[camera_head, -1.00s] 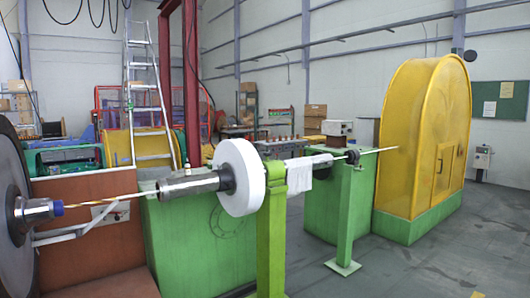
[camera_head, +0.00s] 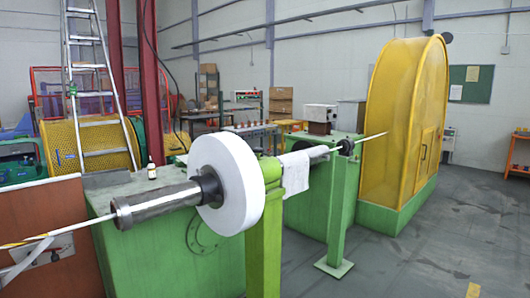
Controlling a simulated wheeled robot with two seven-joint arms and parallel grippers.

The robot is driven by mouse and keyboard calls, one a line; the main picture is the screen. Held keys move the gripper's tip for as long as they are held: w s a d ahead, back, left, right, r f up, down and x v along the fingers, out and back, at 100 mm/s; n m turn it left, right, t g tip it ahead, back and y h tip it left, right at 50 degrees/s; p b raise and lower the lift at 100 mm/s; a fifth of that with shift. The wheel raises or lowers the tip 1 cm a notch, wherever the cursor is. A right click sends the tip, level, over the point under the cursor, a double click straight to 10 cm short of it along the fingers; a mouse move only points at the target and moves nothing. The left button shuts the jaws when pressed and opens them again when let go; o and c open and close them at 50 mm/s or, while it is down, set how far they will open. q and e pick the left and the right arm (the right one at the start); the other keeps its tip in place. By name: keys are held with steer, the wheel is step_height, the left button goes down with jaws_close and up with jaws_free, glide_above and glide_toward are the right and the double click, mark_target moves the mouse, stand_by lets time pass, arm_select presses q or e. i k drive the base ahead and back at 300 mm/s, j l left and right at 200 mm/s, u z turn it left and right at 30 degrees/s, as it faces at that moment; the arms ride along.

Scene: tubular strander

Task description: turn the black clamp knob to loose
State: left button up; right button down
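I cannot single out the black clamp knob for certain. A black round collar (camera_head: 210,187) sits on the grey metal sleeve (camera_head: 155,205), against the white disc-shaped reel (camera_head: 230,183). A smaller black round part (camera_head: 346,147) sits on the thin rod further back, above a green post. A white cloth or paper (camera_head: 296,173) hangs from the rod between them. Neither of my grippers is in view.
A green post (camera_head: 264,240) stands in front, close to the reel. Green machine bases (camera_head: 155,255) and a yellow arched housing (camera_head: 398,130) line the rod. A small bottle (camera_head: 152,171) stands behind the sleeve. Grey floor (camera_head: 420,260) is free at right.

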mark_target(258, 151)
steer(key=i+l+z, duration=0.55)
steer(key=i+l, duration=0.2)
steer(key=i+l+z, duration=0.15)
steer(key=i+l, duration=0.15)
steer(key=i, duration=0.25)
steer(key=i+u, duration=0.65)
steer(key=u, duration=0.15)
steer(key=i+u, duration=0.35)
steer(key=k+l, duration=0.05)
